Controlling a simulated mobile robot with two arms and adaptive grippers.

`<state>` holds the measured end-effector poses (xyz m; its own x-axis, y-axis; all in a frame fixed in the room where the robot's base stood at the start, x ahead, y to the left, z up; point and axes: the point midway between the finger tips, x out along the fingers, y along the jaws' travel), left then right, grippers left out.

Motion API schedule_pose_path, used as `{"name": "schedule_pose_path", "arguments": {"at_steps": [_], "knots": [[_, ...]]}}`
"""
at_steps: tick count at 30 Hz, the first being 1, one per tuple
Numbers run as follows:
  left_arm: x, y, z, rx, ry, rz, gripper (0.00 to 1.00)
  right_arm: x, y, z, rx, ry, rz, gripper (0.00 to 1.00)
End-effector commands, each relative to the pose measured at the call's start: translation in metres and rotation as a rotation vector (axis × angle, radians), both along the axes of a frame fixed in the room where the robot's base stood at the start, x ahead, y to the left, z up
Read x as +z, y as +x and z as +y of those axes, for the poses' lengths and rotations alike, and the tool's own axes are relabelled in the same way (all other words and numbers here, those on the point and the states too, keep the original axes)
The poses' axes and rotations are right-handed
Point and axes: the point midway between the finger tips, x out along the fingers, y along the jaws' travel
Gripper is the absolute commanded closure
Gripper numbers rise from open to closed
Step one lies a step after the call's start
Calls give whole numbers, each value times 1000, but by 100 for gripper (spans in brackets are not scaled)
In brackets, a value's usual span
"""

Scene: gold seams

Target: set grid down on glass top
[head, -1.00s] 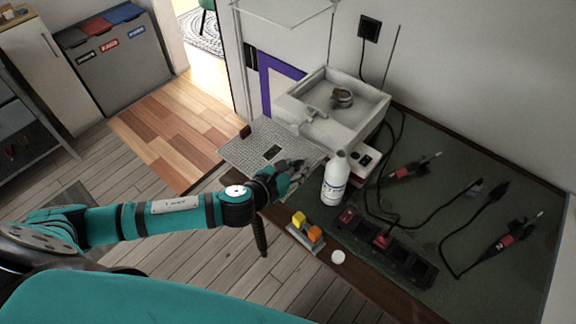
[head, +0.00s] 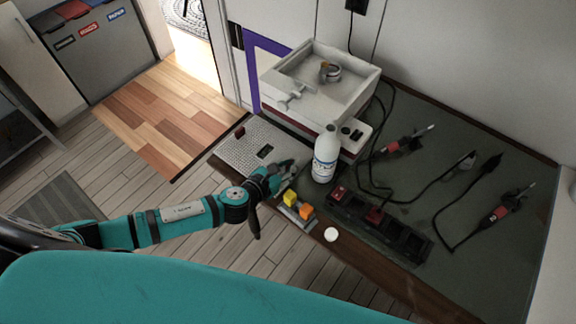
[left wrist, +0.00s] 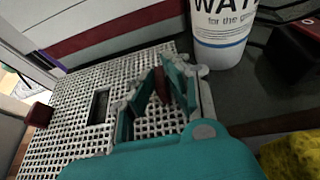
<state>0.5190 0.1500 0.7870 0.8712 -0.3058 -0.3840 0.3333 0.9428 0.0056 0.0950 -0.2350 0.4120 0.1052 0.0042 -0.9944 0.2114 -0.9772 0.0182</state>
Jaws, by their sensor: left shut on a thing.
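The grid (head: 241,152) is a pale, perforated sheet with a dark rectangular opening and small dark red tabs. It lies roughly flat beside the white basin unit, at the left end of the worktop. My left gripper (head: 287,168) is at its right end. In the left wrist view the grid (left wrist: 75,93) spreads under the fingers (left wrist: 160,85), which are closed around one dark red tab. The other dark red tab (left wrist: 38,115) is at the far left. I cannot tell whether the grid touches the surface below. I cannot clearly identify a glass top.
A white bottle (head: 325,155) stands close to the gripper. The white basin unit (head: 345,100) is behind the grid. A small rack with yellow and orange blocks (head: 297,217), a dark tray (head: 385,232), and corded tools (head: 405,143) occupy the dark worktop (head: 440,205).

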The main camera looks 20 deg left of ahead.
Motion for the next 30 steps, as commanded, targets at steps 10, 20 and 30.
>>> {"name": "schedule_pose_path", "arguments": {"at_steps": [10,20,30], "knots": [[0,0,0,-1,-1,0,76,-1,-11,-2,0,-3,18,60],[0,0,0,-1,-1,0,65,-1,-11,-1,1,-2,18,60],[16,-40,13,-3,0,4,65,-1,-10,-1,2,-2,16,60]]}}
